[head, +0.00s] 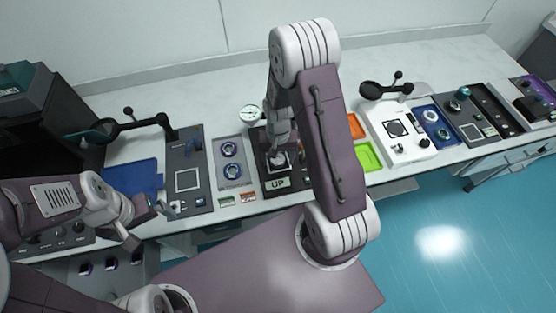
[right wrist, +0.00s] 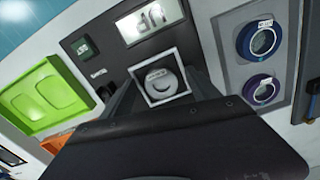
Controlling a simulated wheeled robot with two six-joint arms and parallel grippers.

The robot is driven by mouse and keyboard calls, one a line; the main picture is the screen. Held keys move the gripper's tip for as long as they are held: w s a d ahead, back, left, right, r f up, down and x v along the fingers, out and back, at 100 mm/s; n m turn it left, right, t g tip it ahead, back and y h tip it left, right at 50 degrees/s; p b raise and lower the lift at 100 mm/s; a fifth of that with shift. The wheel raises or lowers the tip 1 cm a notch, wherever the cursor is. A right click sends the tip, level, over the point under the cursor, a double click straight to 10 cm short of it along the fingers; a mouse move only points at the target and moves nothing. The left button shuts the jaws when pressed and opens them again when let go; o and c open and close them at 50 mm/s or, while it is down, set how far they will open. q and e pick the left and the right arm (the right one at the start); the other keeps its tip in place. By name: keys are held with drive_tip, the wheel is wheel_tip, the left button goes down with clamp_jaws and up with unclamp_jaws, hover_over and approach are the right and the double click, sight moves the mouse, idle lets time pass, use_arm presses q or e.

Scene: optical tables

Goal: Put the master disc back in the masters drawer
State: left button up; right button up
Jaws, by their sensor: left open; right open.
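A small round grey disc with a pale label (right wrist: 161,83) sits in a square white frame on the dark station with the "UP" display; I take it to be the master disc. It shows in the head view (head: 277,160) below my right gripper. My right gripper (head: 278,148) points down over this station, open, its fingers (right wrist: 162,92) on either side of the disc; I cannot tell whether they touch it. My left gripper (head: 138,228) is open and empty in front of the bench at the left. I cannot pick out the masters drawer with certainty.
The "UP" display (head: 278,183) is at the station's front. A drawer front (head: 507,162) shows under the right bench.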

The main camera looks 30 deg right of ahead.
drive_tip(key=shift+w, duration=0.2)
drive_tip(key=shift+c, duration=0.3)
clamp_jaws()
